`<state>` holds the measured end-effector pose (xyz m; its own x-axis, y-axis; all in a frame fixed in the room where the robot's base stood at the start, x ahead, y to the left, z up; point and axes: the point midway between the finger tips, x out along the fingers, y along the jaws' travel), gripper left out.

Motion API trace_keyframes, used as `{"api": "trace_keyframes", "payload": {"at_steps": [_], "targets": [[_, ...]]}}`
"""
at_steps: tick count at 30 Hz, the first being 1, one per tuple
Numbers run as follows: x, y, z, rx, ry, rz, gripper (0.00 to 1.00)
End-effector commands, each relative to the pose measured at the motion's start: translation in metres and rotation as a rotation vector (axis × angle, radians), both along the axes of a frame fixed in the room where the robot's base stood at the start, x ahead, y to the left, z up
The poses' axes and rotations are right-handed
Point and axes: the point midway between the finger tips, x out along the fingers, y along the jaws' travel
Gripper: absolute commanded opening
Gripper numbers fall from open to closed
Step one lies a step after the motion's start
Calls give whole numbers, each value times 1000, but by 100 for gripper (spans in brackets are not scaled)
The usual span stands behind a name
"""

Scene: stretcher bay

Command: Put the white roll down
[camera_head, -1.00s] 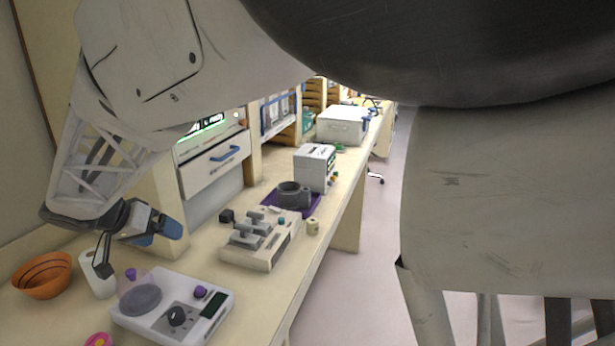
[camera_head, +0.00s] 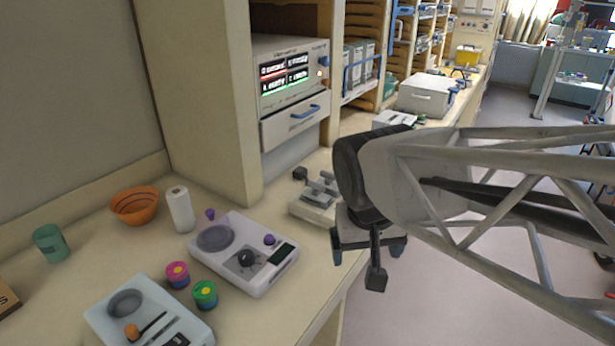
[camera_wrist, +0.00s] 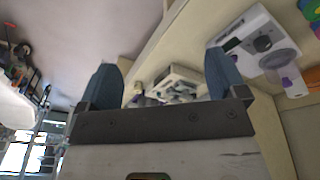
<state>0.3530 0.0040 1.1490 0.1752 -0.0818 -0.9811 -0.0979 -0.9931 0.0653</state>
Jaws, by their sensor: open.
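The white roll (camera_head: 180,208) stands upright on the bench in the head view. It is between the orange bowl (camera_head: 134,206) and the white device with a grey round plate (camera_head: 262,275). My gripper (camera_head: 367,252) is well to the right of the roll, near the bench's front edge, with nothing between its fingers. In the wrist view my gripper (camera_wrist: 163,78) shows two blue fingers spread wide apart. The white device (camera_wrist: 262,35) lies at the upper right there.
A green cup (camera_head: 51,243), a pink-topped jar (camera_head: 177,274), a green-topped jar (camera_head: 204,294) and a pale tray-like device (camera_head: 140,318) stand on the near bench. A grey instrument (camera_head: 318,200) is close behind my gripper. Open floor lies right of the bench.

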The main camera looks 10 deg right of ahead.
Motion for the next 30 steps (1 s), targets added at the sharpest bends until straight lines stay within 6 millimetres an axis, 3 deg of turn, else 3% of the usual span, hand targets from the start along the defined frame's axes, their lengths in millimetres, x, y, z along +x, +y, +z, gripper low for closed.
{"api": "trace_keyframes", "payload": {"at_steps": [3,9,30], "targets": [[-22,-6,-5,32,-28,38,90],[-37,-8,-10,56,-51,75,90],[-38,-8,-11,57,-53,80,90]]}}
